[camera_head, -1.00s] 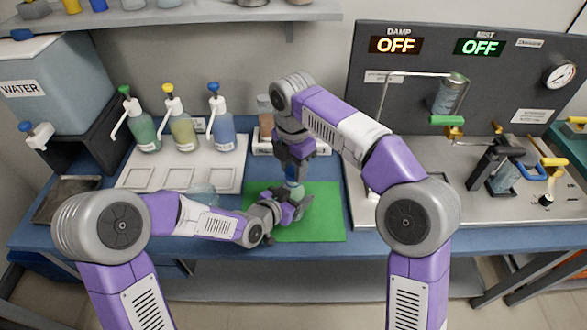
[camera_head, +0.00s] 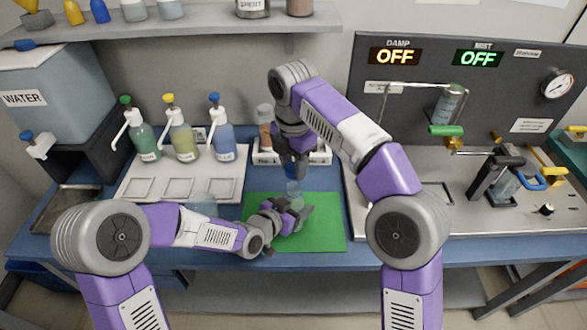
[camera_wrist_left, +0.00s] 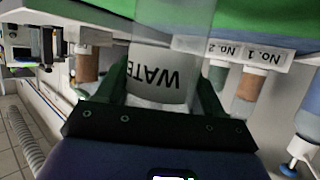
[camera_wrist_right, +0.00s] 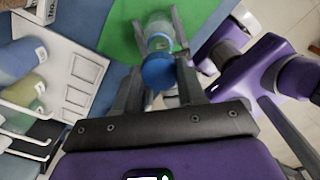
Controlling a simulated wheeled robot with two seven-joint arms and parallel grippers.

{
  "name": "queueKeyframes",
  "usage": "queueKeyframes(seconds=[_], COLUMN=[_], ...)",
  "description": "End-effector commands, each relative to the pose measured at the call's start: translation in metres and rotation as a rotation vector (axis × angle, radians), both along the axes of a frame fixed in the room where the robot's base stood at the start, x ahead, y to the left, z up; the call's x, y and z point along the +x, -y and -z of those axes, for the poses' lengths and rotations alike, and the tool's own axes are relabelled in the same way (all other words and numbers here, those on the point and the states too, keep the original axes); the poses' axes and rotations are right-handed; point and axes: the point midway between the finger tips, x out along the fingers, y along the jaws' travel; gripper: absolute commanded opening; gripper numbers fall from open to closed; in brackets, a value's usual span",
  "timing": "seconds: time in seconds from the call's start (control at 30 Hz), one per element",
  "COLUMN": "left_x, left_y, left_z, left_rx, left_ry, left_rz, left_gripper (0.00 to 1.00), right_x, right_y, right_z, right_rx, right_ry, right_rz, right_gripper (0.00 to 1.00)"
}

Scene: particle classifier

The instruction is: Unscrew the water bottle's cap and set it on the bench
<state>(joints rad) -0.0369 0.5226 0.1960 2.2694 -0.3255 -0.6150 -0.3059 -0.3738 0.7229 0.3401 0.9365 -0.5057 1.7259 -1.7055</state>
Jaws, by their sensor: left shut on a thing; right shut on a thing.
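The water bottle (camera_head: 294,189) is clear and stands upright over the green mat (camera_head: 325,235). My left gripper (camera_head: 291,212) is shut around its body; the left wrist view shows its white label (camera_wrist_left: 160,78) between the fingers. My right gripper (camera_head: 291,175) points down from above, shut on the blue cap (camera_wrist_right: 158,72). In the head view the cap appears lifted a little above the bottle's neck, in line with it. The right wrist view shows the bottle (camera_wrist_right: 159,36) just beyond the cap. The bottle's base is partly hidden by my left gripper.
A white tray (camera_head: 135,187) with several pump bottles stands left of the mat. A rack (camera_head: 318,155) stands behind, and a metal station (camera_head: 450,215) is at right. The mat's right part is clear.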

Motion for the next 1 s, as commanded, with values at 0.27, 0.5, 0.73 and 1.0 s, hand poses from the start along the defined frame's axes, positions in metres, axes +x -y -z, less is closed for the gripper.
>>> queueKeyframes(seconds=[0.27, 0.5, 0.73, 1.0], left_x=[0.000, 0.000, -0.005, -0.044], left_y=[0.000, 0.000, -0.005, -0.036], left_z=[0.000, 0.000, -0.003, -0.026], left_rx=[0.000, 0.000, 0.001, 0.002], left_ry=[0.000, 0.000, -0.001, 0.002], left_rz=[0.000, 0.000, -0.001, -0.004], left_gripper=[0.86, 0.97, 0.97, 0.97], right_x=[0.000, 0.000, 0.000, 0.000], right_y=[0.000, 0.000, 0.000, 0.000], right_z=[0.000, 0.000, -0.002, -0.015], right_rx=[0.000, 0.000, 0.000, 0.000], right_ry=[0.000, 0.000, 0.000, 0.000], right_rz=[0.000, 0.000, 0.000, 0.000], right_gripper=[0.03, 0.03, 0.03, 0.03])
